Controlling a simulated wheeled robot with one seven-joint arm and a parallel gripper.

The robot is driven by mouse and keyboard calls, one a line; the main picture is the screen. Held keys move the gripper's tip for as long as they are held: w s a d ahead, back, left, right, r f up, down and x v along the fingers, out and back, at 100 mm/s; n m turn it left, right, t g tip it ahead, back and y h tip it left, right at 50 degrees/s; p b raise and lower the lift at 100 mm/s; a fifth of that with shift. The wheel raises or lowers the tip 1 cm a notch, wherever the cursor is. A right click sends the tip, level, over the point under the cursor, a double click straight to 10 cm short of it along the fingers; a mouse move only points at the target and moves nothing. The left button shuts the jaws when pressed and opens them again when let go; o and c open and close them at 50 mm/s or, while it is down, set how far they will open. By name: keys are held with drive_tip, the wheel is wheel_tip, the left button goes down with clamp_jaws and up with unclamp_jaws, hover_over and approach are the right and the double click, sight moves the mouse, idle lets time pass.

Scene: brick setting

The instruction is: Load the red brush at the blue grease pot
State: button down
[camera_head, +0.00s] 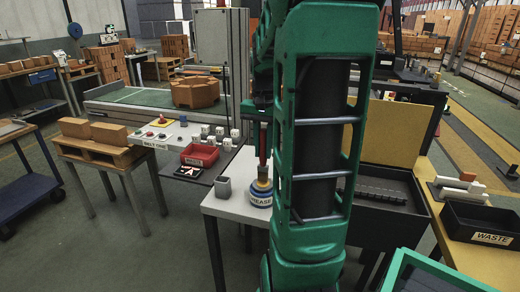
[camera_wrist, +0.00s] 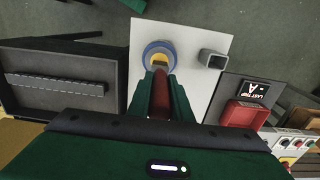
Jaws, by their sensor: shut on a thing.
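The blue grease pot (camera_head: 260,198) stands on the white table, with a white band whose lettering reads "EASE" where it shows. In the wrist view the pot (camera_wrist: 147,50) is a blue ring just beyond my fingertips. The red brush (camera_head: 263,150) hangs upright, head down, over the pot. It also shows in the wrist view (camera_wrist: 160,77) between my fingers. My gripper (camera_wrist: 161,98) is shut on its handle. The brush's pale yellowish lower end is at the pot's mouth; I cannot tell how deep it sits. My green arm hides the area right of the pot.
A grey square cup (camera_head: 223,187) stands left of the pot on the white table (camera_head: 236,210). A red tray (camera_head: 199,155) lies further left. A dark bin (camera_head: 385,190) is right of my arm, and a black waste box (camera_head: 480,222) is at the far right.

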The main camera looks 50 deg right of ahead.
sight(264, 130)
drive_tip(key=shift+f, duration=0.75)
idle(1.1)
drive_tip(key=shift+r, duration=0.1)
idle(0.4)
drive_tip(key=shift+r, duration=3.45)
